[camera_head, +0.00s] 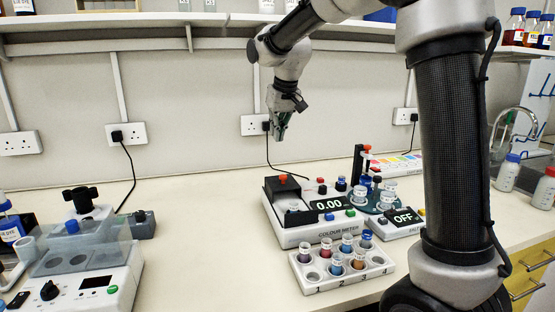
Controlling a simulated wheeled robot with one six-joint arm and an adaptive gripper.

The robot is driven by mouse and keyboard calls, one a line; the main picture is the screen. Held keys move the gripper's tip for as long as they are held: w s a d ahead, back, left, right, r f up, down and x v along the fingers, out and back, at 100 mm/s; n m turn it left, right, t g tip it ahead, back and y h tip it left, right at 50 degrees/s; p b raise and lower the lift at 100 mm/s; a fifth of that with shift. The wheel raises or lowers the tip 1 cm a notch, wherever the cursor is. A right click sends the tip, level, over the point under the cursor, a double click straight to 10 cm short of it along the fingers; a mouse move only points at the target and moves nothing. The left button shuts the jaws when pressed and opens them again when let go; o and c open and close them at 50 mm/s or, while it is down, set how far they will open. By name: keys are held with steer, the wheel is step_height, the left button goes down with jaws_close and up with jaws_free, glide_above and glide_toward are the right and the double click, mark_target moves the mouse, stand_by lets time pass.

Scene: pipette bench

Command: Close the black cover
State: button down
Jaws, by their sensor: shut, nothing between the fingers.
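The colour meter (308,236) is a white box on the bench, with a display reading 0.00. Its black cover (282,188), with a small orange-red knob (283,178) on top, sits toward the back left of the meter. In front of the cover a dark well shows, so the cover looks open; the exact shape of its hinge or slide is too small to tell. My gripper (281,134) is shut and empty, pointing down in the air near the back wall, above the meter and apart from it.
A numbered white rack (340,284) with several small vials stands in front of the meter. A second device (398,230) reading OFF is to its right, near a dark round stand with vials. A centrifuge-like machine (80,280) is at left. The bench between is clear.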

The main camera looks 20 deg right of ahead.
glide_above(276, 177)
steer(key=w, duration=0.2)
step_height(276, 177, down, 9)
steer(key=shift+s+d+f, duration=0.1)
steer(key=shift+s+f, duration=0.15)
steer(key=shift+s, duration=0.4)
steer(key=shift+s+a+f, duration=0.1)
steer(key=shift+s+f, duration=0.15)
steer(key=shift+s, duration=0.35)
steer(key=shift+s+d+f, duration=0.1)
steer(key=shift+s+f, duration=0.15)
steer(key=shift+s, duration=0.4)
steer(key=shift+s, duration=0.2)
steer(key=s, duration=1.1)
steer(key=shift+s+r, duration=0.1)
steer(key=shift+s, duration=0.5)
